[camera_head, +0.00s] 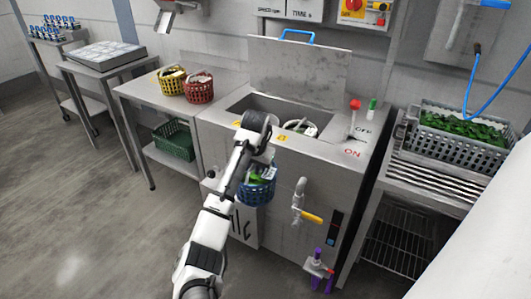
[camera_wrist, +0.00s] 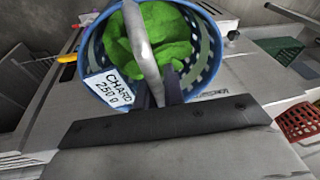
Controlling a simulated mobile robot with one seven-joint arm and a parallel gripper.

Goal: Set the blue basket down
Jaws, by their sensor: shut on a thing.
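The blue basket (camera_head: 256,192) hangs in front of the steel wash tank, below my gripper (camera_head: 262,160). In the wrist view the blue basket (camera_wrist: 88,55) holds green leaves and has a white label reading "CHARD 250 g". My gripper (camera_wrist: 158,95) is shut on its grey handle (camera_wrist: 140,40). In the head view my arm hides part of the basket, and nothing shows directly under it but the tank's front and the floor.
The wash tank (camera_head: 290,165) has an open lid (camera_head: 297,72). The side table (camera_head: 140,92) bears a yellow basket (camera_head: 172,82) and a red basket (camera_head: 199,88), with bare top around them. A green basket (camera_head: 174,141) is on its lower shelf. A grey crate (camera_head: 455,150) of greens stands right.

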